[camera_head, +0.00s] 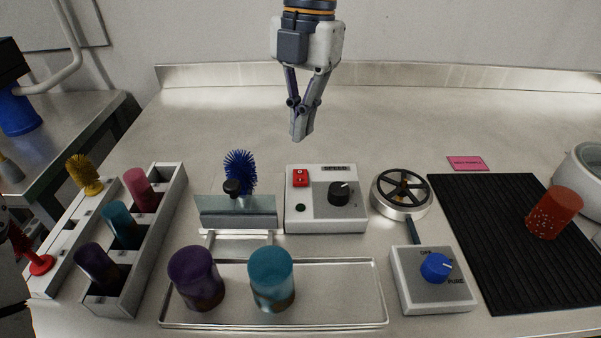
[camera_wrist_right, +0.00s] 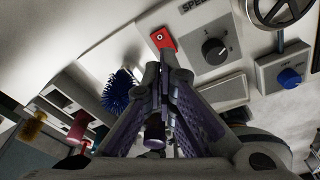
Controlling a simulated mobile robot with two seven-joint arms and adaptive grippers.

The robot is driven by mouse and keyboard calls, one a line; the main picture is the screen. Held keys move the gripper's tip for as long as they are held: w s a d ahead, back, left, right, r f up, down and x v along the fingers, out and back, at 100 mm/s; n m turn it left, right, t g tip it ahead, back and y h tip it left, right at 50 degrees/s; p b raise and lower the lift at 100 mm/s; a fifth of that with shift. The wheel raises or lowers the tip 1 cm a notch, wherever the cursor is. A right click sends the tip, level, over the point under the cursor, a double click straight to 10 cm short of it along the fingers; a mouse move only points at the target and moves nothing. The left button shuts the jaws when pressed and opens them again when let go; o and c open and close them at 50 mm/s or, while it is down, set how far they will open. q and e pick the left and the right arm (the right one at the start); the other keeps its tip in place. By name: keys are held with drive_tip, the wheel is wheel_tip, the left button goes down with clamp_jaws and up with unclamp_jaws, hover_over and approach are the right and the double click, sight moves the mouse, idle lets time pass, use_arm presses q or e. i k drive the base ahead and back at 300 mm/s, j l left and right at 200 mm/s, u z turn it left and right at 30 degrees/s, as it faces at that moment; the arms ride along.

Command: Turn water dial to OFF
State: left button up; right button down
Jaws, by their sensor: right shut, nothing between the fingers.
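The water dial (camera_head: 436,267) is a blue knob on a grey control box (camera_head: 404,293) at the front right of the bench. OFF is printed above the knob and PURE at its lower right. Its pale mark seems to face right, between the labels. It also shows in the right wrist view (camera_wrist_right: 289,78) at the right. My right gripper (camera_head: 299,137) is shut and empty, above the back of the bench, far behind and left of the dial, touching nothing.
A SPEED box (camera_head: 354,216) with a black knob and a round metal device with a spoked wheel (camera_head: 402,191) stand behind the dial box. A tray (camera_head: 335,320) with two cylinders lies left of it. A black mat (camera_head: 480,220) bearing a red cylinder (camera_head: 555,212) lies right.

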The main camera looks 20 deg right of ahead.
sight(437, 268)
drive_tip(key=k, duration=1)
